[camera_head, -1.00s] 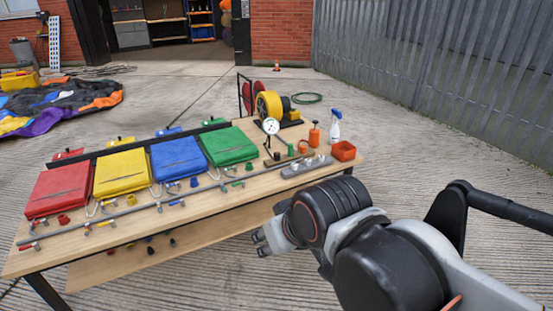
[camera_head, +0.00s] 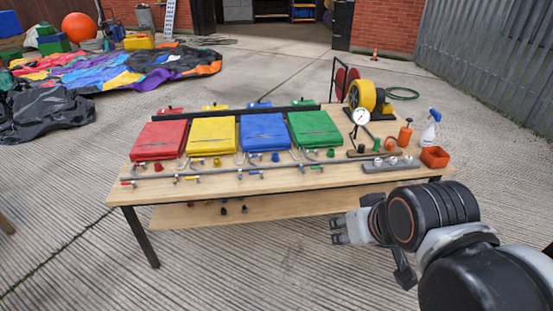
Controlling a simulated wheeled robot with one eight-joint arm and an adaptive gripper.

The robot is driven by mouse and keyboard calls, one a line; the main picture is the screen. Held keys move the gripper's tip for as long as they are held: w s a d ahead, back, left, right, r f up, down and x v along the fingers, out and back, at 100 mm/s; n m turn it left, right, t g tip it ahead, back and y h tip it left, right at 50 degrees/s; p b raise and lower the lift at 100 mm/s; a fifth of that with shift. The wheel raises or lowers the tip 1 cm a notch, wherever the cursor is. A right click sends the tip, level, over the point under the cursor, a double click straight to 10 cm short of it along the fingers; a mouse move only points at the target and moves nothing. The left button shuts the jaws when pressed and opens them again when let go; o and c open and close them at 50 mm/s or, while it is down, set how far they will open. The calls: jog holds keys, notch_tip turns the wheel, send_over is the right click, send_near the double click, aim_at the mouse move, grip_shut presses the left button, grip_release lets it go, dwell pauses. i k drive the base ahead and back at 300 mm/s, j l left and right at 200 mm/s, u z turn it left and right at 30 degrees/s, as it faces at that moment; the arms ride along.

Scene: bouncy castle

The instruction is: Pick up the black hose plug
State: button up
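A small black piece (camera_head: 361,149), possibly the black hose plug, stands on the wooden rail below the round gauge at the right of the table. Small dark pieces (camera_head: 224,210) also sit on the lower shelf; at this size I cannot tell which is the plug. My gripper (camera_head: 335,231) is in front of the table's right half, below the tabletop edge, pointing left. Its two fingertips show apart with nothing between them. It is clear of all these pieces.
The wooden table (camera_head: 290,183) carries red, yellow, blue and green folded pads, with coloured plugs and valves along a grey pipe (camera_head: 220,174). An orange bin (camera_head: 435,157), spray bottle (camera_head: 430,130) and yellow blower (camera_head: 365,96) stand at right. Concrete in front is clear.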

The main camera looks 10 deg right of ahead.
aim_at(361, 147)
jog(key=z, duration=0.25)
jog(key=i+j+z, duration=0.2)
jog(key=i+z, duration=0.15)
jog(key=z, duration=0.15)
jog(key=i+j+z, duration=0.45)
jog(key=i+j, duration=0.25)
jog(key=j, duration=0.15)
jog(key=i+j+z, duration=0.1)
jog(key=i+j, duration=0.15)
jog(key=i+j+z, duration=0.1)
jog(key=j, duration=0.4)
jog(key=i+j, duration=0.35)
jog(key=i+j+z, duration=0.1)
jog(key=j, duration=0.35)
jog(key=i, duration=0.1)
